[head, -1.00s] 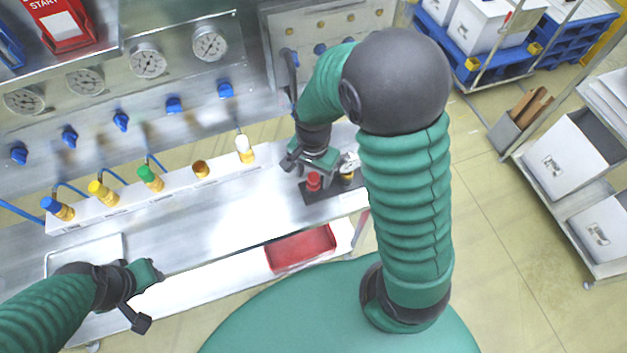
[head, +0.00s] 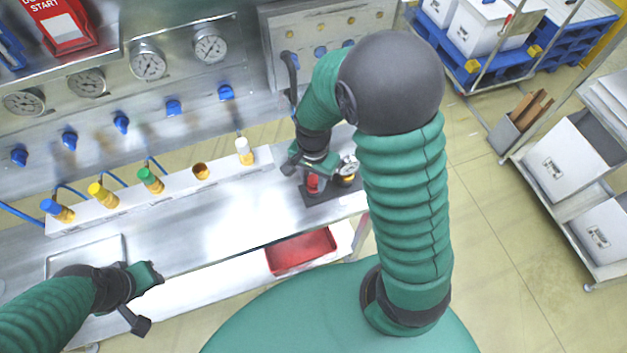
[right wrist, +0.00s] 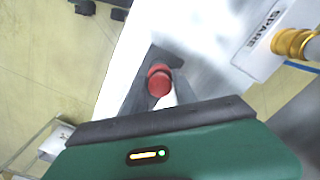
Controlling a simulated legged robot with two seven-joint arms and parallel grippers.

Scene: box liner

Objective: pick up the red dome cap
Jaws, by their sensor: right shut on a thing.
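The red dome cap (head: 313,184) stands on a small dark base (head: 322,196) at the right end of the steel bench. My right gripper (head: 310,177) is lowered over it and partly hides it. In the right wrist view the red dome cap (right wrist: 159,80) sits between the two dark fingers of my right gripper (right wrist: 156,88), which are shut on it. The cap appears to be still at the base; a gap under it cannot be made out. My left gripper (head: 147,298) hovers at the bench's front left, away from the cap; its fingers are not clear.
A small gauge with a brass fitting (head: 348,172) stands right beside the cap on the same base. A white rail (head: 130,198) with several coloured caps runs along the bench. A red tray (head: 302,250) lies below the front edge. A metal tray (head: 88,255) is at left.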

